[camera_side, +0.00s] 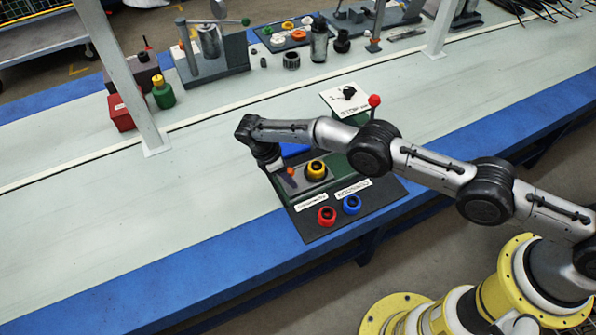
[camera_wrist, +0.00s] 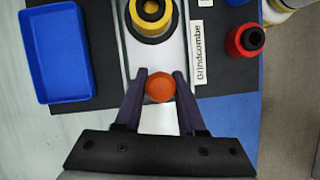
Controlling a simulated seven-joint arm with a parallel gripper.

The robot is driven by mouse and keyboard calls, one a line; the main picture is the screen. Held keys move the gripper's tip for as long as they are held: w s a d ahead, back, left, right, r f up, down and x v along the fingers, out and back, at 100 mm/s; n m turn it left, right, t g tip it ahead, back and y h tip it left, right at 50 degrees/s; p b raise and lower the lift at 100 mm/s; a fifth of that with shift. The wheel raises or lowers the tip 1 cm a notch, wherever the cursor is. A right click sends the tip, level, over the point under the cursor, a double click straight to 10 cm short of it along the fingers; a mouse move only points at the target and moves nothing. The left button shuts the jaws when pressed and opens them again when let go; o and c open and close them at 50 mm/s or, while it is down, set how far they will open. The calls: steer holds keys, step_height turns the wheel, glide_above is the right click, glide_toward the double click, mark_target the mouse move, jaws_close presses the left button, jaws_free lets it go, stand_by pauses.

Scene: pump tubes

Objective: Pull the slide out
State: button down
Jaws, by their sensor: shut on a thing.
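The slide (camera_wrist: 138,55) is a pale flat plate in a straight channel on the dark station board. An orange knob (camera_wrist: 160,87) stands at its near end in the wrist view and also shows in the side view (camera_side: 291,171). The fingertips are hard to make out in the side view.
A blue tray (camera_wrist: 63,53) lies left of the channel in the wrist view. A red ring part (camera_side: 326,216) and a blue one (camera_side: 352,204) stand beside white name labels. A red-knobbed lever (camera_side: 374,101) rises behind. The bench (camera_side: 180,215) is clear to the left.

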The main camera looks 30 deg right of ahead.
steer(key=shift+w+a, duration=0.1)
steer(key=shift+a, duration=0.2)
steer(key=shift+a, duration=0.1)
steer(key=c, duration=0.8)
jaws_free()
steer(key=shift+o, duration=1.4)
steer(key=v, duration=0.5)
steer(key=shift+r, duration=0.1)
step_height(320, 180, up, 7)
